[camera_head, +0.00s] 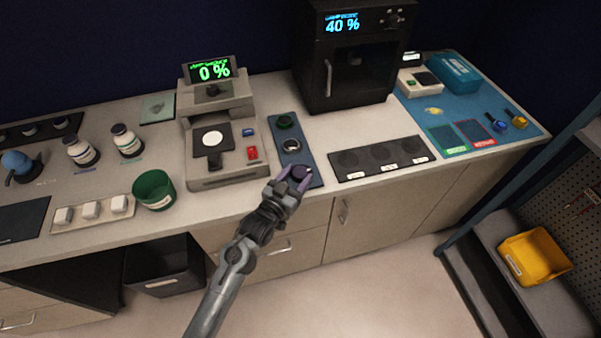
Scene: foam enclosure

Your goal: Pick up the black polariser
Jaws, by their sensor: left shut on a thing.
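My left gripper (294,180) reaches in from below to the front end of a narrow blue-grey tray (309,159). Its purple-tipped fingers are shut around a small dark round piece, which looks like the black polariser (298,172); the fingers partly hide it. I cannot tell whether the piece still touches the tray. Behind it on the tray are a round piece with a silver rim and dark centre (291,146) and a dark green round piece (285,121). My right gripper is not in view.
A grey instrument (219,128) reading 0 % stands left of the tray. A black plate with three round recesses (382,158) lies to the right, below a black oven (352,70). A green cup (154,189) stands at left. The counter's front edge is close to the gripper.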

